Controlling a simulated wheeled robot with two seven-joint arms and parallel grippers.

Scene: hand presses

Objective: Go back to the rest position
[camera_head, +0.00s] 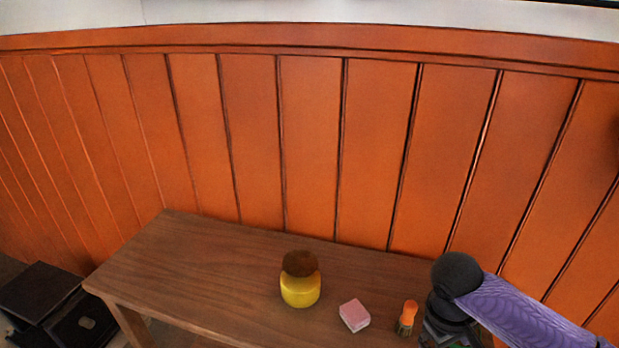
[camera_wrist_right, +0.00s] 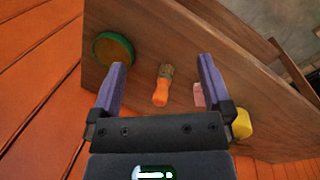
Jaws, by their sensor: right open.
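My right arm comes in from the right in the head view, with its gripper (camera_head: 440,336) low at the right end of the table and partly cut off by the frame. In the right wrist view my right gripper (camera_wrist_right: 161,64) is open with nothing between its fingers, pointing at the tabletop. An orange-handled brush (camera_wrist_right: 160,92) lies on the table beyond the gap between the fingers. The brush also shows beside the gripper in the head view (camera_head: 407,317). My left gripper is not in view.
The wooden table (camera_head: 200,255) stands by an orange panelled wall (camera_head: 310,130). A yellow thing with a brown top (camera_head: 300,285) and a pink block (camera_head: 354,315) are on it. A round green-rimmed thing (camera_wrist_right: 113,48) is near the right gripper. Black objects (camera_head: 40,290) stand left; the table's left half is clear.

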